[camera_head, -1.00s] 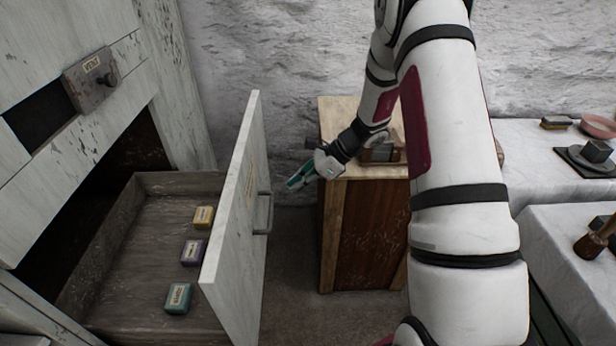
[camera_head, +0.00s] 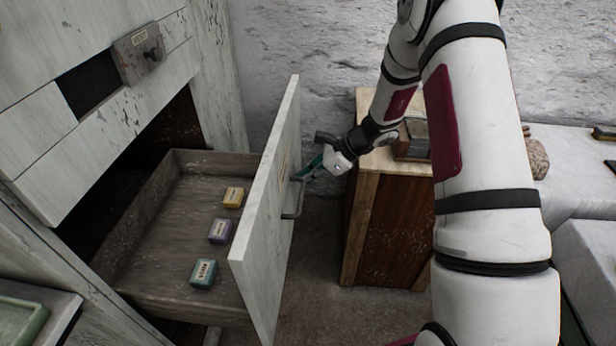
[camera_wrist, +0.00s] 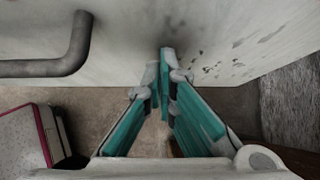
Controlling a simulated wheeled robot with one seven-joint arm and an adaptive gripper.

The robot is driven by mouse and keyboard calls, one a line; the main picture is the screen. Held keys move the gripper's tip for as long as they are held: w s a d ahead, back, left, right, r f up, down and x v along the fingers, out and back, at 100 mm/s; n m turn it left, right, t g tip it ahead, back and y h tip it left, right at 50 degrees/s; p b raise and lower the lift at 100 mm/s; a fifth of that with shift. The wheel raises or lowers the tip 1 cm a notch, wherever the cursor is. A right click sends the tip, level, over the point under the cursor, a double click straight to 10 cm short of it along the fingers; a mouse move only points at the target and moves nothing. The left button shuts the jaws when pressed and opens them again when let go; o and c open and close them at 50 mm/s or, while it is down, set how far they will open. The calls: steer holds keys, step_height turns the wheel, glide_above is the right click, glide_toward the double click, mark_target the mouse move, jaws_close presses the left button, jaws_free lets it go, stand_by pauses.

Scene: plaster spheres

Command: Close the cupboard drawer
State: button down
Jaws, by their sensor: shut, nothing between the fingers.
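The cupboard drawer (camera_head: 150,225) stands open, with its pale front panel (camera_head: 268,215) facing right in the head view. A grey bar handle (camera_head: 293,200) is on that panel; it also shows at the upper left in the wrist view (camera_wrist: 78,45). My gripper (camera_head: 303,171) is shut and empty, beside the handle at the outer face of the panel. In the wrist view its teal fingers (camera_wrist: 165,65) come together close to the panel face (camera_wrist: 215,30). I cannot tell whether the tips touch it.
Yellow (camera_head: 233,197), purple (camera_head: 220,231) and teal (camera_head: 204,272) boxes lie in the drawer. The cupboard (camera_head: 60,155) is at left. A wooden cabinet (camera_head: 385,225) stands right of my gripper. Cloth-covered tables (camera_head: 585,185) are farther right. Floor shows between drawer and cabinet.

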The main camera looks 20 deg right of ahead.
steer(key=w+a, duration=0.5)
steer(key=a, duration=0.8)
steer(key=w+a+b, duration=0.1)
steer(key=w+a, duration=0.4)
steer(key=a, duration=0.7)
steer(key=shift+w+a, duration=0.3)
steer(key=shift+a, duration=0.05)
steer(key=shift+r, duration=0.1)
